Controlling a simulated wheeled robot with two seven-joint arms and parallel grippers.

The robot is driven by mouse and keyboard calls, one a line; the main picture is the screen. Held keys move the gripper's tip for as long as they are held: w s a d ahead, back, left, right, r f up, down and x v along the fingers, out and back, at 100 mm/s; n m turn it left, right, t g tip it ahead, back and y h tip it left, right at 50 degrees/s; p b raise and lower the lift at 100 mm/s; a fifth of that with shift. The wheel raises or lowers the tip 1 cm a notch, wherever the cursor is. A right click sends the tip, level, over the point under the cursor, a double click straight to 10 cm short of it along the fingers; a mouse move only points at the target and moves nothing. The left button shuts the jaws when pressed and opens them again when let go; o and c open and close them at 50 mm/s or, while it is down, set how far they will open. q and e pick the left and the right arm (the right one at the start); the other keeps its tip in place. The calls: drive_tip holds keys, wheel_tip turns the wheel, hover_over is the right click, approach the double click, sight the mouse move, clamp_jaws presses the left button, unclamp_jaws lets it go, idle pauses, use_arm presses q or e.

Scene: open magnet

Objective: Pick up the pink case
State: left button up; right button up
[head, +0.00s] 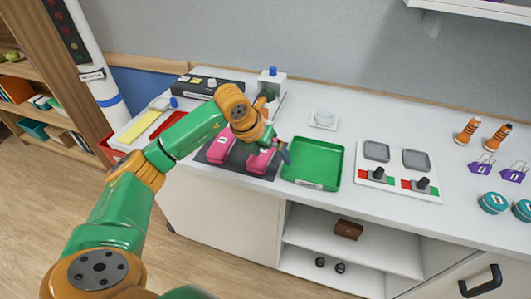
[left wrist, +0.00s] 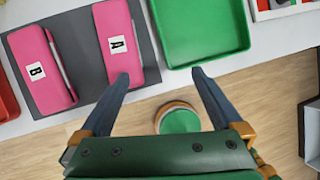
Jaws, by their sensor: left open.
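Two pink cases lie on a dark grey mat (left wrist: 82,58) on the white counter. The case marked A (left wrist: 128,65) is the right one, and the case marked B (left wrist: 40,92) is the left one. In the head view, case B (head: 220,148) shows clearly, while case A (head: 258,163) is partly hidden by my left gripper (head: 283,150). In the left wrist view, my left gripper (left wrist: 161,75) is open and empty. One fingertip overlaps the lower end of case A, and the other is near the green tray's front edge. Contact cannot be told. My right gripper is not seen.
A green tray (head: 318,142) stands right of the mat. Farther right is a white panel (head: 398,158) with grey pads and black knobs.

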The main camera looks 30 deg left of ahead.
sight(258, 159)
use_arm(q)
drive_tip(key=a, duration=0.1)
drive_tip(key=a+y, duration=0.1)
drive_tip(key=a, duration=0.1)
drive_tip(key=a+n+y, duration=0.1)
drive_tip(key=a, duration=0.1)
drive_tip(key=shift+s+r+g, duration=0.3)
drive_tip(key=shift+s, duration=0.1)
drive_tip(key=p+x, duration=0.1)
drive_tip(key=x, duration=0.1)
drive_tip(key=p+x, duration=0.1)
drive_tip(key=x, duration=0.1)
drive_tip(key=p+x, duration=0.1)
drive_tip(key=x, duration=0.1)
drive_tip(key=shift+w+d, duration=0.1)
drive_tip(key=shift+d, duration=0.15)
drive_tip(key=shift+w+a+f, duration=0.1)
drive_tip(key=shift+w+f, duration=0.05)
drive_tip(key=shift+f, duration=0.15)
drive_tip(key=c, duration=1.5)
drive_tip(key=shift+o, duration=0.2)
drive_tip(key=shift+r, duration=0.1)
